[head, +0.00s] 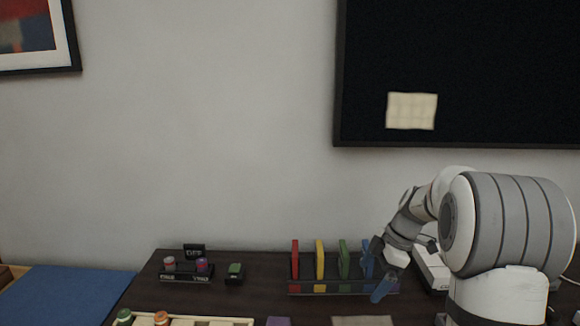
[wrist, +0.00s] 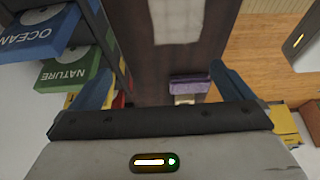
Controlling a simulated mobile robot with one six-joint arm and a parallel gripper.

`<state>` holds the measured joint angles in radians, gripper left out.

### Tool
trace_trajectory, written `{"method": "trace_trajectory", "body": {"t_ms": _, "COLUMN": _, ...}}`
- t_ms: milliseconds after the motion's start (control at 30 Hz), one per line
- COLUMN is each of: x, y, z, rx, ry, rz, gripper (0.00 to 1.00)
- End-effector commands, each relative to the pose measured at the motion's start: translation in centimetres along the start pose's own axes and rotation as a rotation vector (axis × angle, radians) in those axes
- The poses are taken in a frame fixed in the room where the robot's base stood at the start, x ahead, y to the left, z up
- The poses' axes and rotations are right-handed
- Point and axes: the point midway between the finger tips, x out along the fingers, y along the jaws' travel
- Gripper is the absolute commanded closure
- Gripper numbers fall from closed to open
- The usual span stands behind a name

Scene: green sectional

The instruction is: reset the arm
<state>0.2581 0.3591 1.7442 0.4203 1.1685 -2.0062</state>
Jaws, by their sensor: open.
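My arm reaches in from the right side of the head view, over the dark table. My gripper (head: 379,270) is at the right end of the book rack, close to the blue book (head: 367,262). In the wrist view its two blue fingers stand wide apart, with nothing between them (wrist: 160,80). The green book marked NATURE (wrist: 72,72) and the blue book marked OCEAN (wrist: 38,38) lie at the left of that view, beside the left finger. I cannot tell whether the finger touches them.
The black rack (head: 318,291) also holds a red book (head: 295,262), a yellow book (head: 319,260) and a green book (head: 343,262). A small black tray (head: 187,277) stands left. A purple object (wrist: 190,84) lies beyond the fingers.

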Motion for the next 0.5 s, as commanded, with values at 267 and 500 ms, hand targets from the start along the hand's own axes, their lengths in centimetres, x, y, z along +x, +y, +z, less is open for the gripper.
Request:
{"method": "trace_trajectory", "body": {"t_ms": 267, "x": -1.9, "y": -2.4, "z": -2.0, "rx": 0.143, "ry": -0.045, "rz": 0.01, "gripper": 0.0}}
{"method": "trace_trajectory", "body": {"t_ms": 500, "x": -3.9, "y": -5.6, "z": -4.1, "rx": 0.332, "ry": -0.098, "rz": 0.038, "gripper": 0.0}}
